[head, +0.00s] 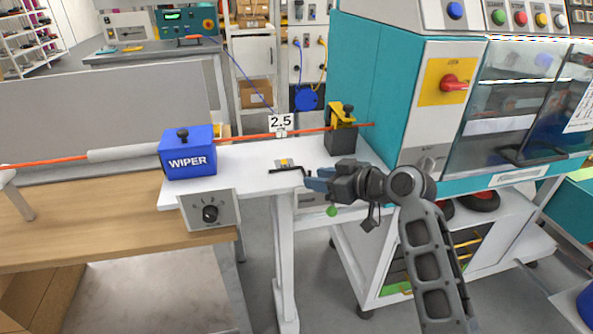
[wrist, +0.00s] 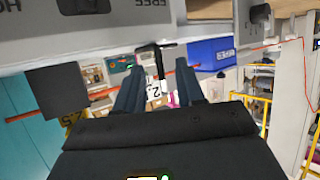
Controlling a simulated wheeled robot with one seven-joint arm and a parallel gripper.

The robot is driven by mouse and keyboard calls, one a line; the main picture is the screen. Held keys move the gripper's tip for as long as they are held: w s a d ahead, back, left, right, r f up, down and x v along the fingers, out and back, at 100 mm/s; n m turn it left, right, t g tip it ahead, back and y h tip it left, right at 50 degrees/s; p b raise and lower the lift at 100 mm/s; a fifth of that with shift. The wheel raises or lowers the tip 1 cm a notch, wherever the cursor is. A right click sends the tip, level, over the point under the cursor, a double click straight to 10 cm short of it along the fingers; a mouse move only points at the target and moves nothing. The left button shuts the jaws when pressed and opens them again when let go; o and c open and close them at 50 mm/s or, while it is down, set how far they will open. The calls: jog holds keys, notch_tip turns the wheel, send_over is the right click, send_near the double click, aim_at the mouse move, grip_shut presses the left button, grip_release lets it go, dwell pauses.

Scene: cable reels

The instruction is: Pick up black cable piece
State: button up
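A thin black piece (head: 288,170), which I take for the black cable piece, lies at the front edge of the white table (head: 250,180), with a bent right end near my fingertips. My gripper (head: 314,181) is just right of it, with blue-grey fingers pointing left. In the wrist view my gripper (wrist: 160,82) has its two fingers apart with nothing clasped between them. A thin black shape (wrist: 160,62), likely the same piece, shows in line with the gap. I cannot tell whether a finger touches it.
A blue WIPER block (head: 188,153) stands left on the table. An orange cable (head: 255,136) runs behind, past a 2.5 label (head: 281,122), to a black clamp with a yellow top (head: 341,132). A teal machine (head: 385,90) stands close on the right. A knob box (head: 209,212) hangs at front left.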

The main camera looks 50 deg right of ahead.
jog(key=shift+x, duration=1.1)
grip_shut()
